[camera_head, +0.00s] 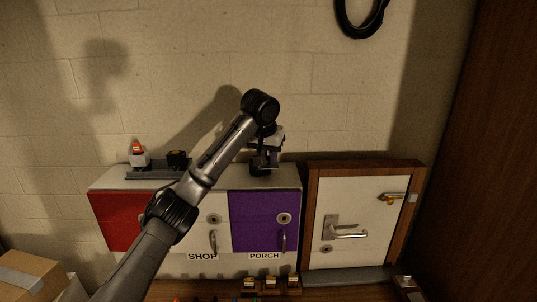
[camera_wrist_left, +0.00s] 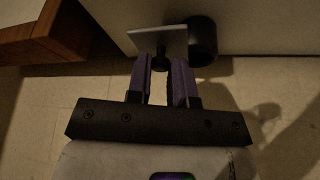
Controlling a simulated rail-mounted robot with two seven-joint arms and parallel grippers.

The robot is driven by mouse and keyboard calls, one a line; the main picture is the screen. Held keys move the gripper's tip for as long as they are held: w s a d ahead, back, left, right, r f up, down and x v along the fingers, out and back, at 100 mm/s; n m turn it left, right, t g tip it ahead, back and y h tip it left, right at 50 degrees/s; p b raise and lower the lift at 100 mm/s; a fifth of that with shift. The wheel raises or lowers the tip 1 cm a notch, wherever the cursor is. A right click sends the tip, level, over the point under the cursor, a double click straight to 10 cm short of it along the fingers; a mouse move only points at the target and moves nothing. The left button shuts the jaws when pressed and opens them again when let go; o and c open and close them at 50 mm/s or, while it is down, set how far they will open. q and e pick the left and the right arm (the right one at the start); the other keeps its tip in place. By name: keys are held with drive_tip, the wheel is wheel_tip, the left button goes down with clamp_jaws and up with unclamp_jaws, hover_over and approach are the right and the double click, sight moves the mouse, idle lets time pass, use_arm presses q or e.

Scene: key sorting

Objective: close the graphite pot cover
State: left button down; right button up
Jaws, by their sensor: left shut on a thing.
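My left gripper (camera_head: 266,152) is above the top of the cabinet, over its purple end. In the left wrist view, its two fingers (camera_wrist_left: 160,75) are shut on a small black knob (camera_wrist_left: 160,62). The knob sits on a thin grey square plate, which looks like the pot cover (camera_wrist_left: 150,40). A dark round pot (camera_wrist_left: 203,42) is right beside the plate, at its right edge. The pot also shows in the head view (camera_head: 257,169), low under the gripper and partly hidden. I cannot tell whether plate and pot touch. My right gripper is not in view.
The cabinet has a red door (camera_head: 112,215), a middle door labelled SHOP and a purple door (camera_head: 250,212) labelled PORCH. A grey rail with small blocks (camera_head: 150,174) stands on its left top. A wood-framed white door panel (camera_head: 350,205) stands at right. A cardboard box (camera_head: 28,275) is at lower left.

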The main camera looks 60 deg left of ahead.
use_arm(q)
drive_tip(key=m, duration=0.2)
drive_tip(key=s+a+m+t+h, duration=0.1)
drive_tip(key=m, duration=0.2)
drive_tip(key=a+m+h, duration=0.1)
drive_tip(key=m, duration=0.1)
drive_tip(key=m+h, duration=0.1)
drive_tip(key=shift+s+a+m, duration=0.3)
drive_tip(key=shift+s, duration=0.1)
drive_tip(key=m, duration=0.1)
drive_tip(key=a+m+h, duration=0.1)
drive_tip(key=m, duration=0.2)
drive_tip(key=shift+s+a+r+m+h, duration=0.1)
drive_tip(key=shift+a+m+h, duration=0.2)
drive_tip(key=shift+a+h, duration=0.1)
drive_tip(key=shift+w+a+m+g+h, duration=0.1)
drive_tip(key=shift+a+m+g+h, duration=0.15)
drive_tip(key=shift+m, duration=0.6)
drive_tip(key=shift+w+a+m+g+h, duration=0.15)
drive_tip(key=shift+a+m+g+h, duration=0.15)
drive_tip(key=shift+m, duration=0.5)
drive_tip(key=shift+w+a+m+g+h, duration=0.1)
drive_tip(key=shift+a+m+g+h, duration=0.15)
drive_tip(key=shift+m, duration=0.6)
drive_tip(key=c, duration=1)
unclamp_jaws()
